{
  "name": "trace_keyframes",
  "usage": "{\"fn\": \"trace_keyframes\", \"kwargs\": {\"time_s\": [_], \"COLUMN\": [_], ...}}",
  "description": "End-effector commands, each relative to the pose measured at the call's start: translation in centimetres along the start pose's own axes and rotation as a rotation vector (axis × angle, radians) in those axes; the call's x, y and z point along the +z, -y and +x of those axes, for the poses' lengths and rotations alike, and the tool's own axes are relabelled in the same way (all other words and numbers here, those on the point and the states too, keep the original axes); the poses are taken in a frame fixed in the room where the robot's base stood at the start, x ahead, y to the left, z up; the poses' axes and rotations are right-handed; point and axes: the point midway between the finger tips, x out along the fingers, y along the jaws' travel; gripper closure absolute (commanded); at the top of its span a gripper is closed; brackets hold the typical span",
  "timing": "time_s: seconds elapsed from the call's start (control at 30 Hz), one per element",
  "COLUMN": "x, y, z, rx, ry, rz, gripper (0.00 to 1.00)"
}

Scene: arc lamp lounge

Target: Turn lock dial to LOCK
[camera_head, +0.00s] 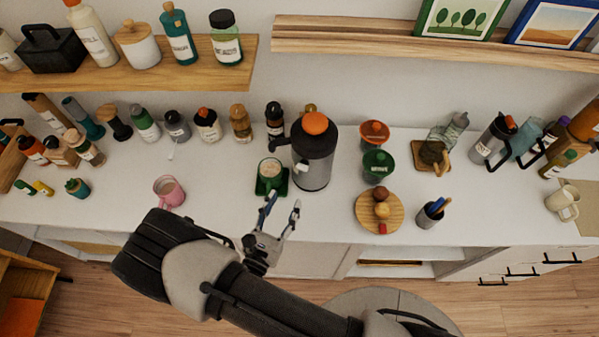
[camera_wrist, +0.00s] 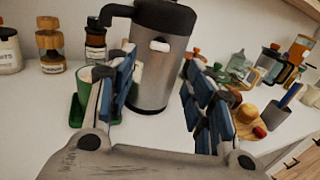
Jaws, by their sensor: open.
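A tall dark steel pump flask (camera_head: 313,155) with an orange top stands upright on the white counter. In the wrist view the flask (camera_wrist: 160,75) shows a dark spout at upper left and its top is cut off. A small white oval piece (camera_wrist: 160,46) sits on its upper front; I cannot tell whether this is the lock dial, and no LOCK lettering is readable. My gripper (camera_head: 282,206) is open and empty in front of the flask, apart from it. In the wrist view the fingers (camera_wrist: 160,88) stand either side of the flask's body.
A green cup (camera_head: 270,172) on a green saucer is close to my left finger. A pink mug (camera_head: 168,191) stands further left. A round wooden board (camera_head: 365,212) with small items and a pen cup (camera_head: 430,214) are at right. Bottles line the back; shelves hang above.

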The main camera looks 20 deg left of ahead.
Motion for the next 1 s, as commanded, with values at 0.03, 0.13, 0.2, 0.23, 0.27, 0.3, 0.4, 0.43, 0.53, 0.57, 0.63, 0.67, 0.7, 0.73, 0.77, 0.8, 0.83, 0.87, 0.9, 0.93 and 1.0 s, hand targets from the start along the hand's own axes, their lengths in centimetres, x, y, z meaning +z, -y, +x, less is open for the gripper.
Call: {"fn": "trace_keyframes", "kwargs": {"time_s": [0.03, 0.13, 0.2, 0.23, 0.27, 0.3, 0.4, 0.43, 0.53, 0.57, 0.63, 0.67, 0.7, 0.73, 0.77, 0.8, 0.83, 0.87, 0.9, 0.93, 1.0], "x": [0.0, 0.0, 0.0, 0.0, 0.0, 0.0, 0.0, 0.0, 0.0, 0.0, 0.0, 0.0, 0.0, 0.0, 0.0, 0.0, 0.0, 0.0, 0.0, 0.0, 0.0], "y": [0.1, 0.2, 0.2, 0.2, 0.2, 0.2, 0.2, 0.1, 0.1, 0.0, 0.1, 0.1, 0.0, 0.0, 0.0, 0.0, 0.0, 0.0, 0.0, 0.0, 0.0], "z": [1.3, 3.5, 5.0, 5.6, 6.2, 7.0, 8.7, 9.1, 10.2, 10.4, 10.8, 10.9, 11.0, 11.0, 11.0, 11.0, 11.0, 11.0, 11.0, 11.0, 11.0], "rx": [-0.007, -0.007, -0.008, -0.007, -0.007, -0.007, -0.005, -0.006, -0.004, -0.002, -0.002, -0.002, -0.002, -0.001, -0.001, 0.0, 0.0, 0.0, 0.0, 0.0, -0.001], "ry": [0.0, -0.001, 0.0, 0.0, 0.0, 0.0, 0.0, -0.001, -0.001, -0.001, 0.0, 0.0, 0.0, 0.0, 0.0, 0.0, 0.0, 0.0, 0.0, 0.0, 0.0], "rz": [0.001, 0.002, 0.001, 0.001, 0.002, 0.002, 0.002, 0.001, 0.002, 0.002, 0.001, 0.001, 0.001, 0.001, 0.0, 0.0, 0.0, 0.0, 0.0, 0.0, 0.0], "gripper": [0.52, 0.52, 0.52, 0.52, 0.52, 0.52, 0.52, 0.52, 0.52, 0.52, 0.52, 0.52, 0.52, 0.52, 0.52, 0.52, 0.52, 0.52, 0.52, 0.52, 0.55]}}
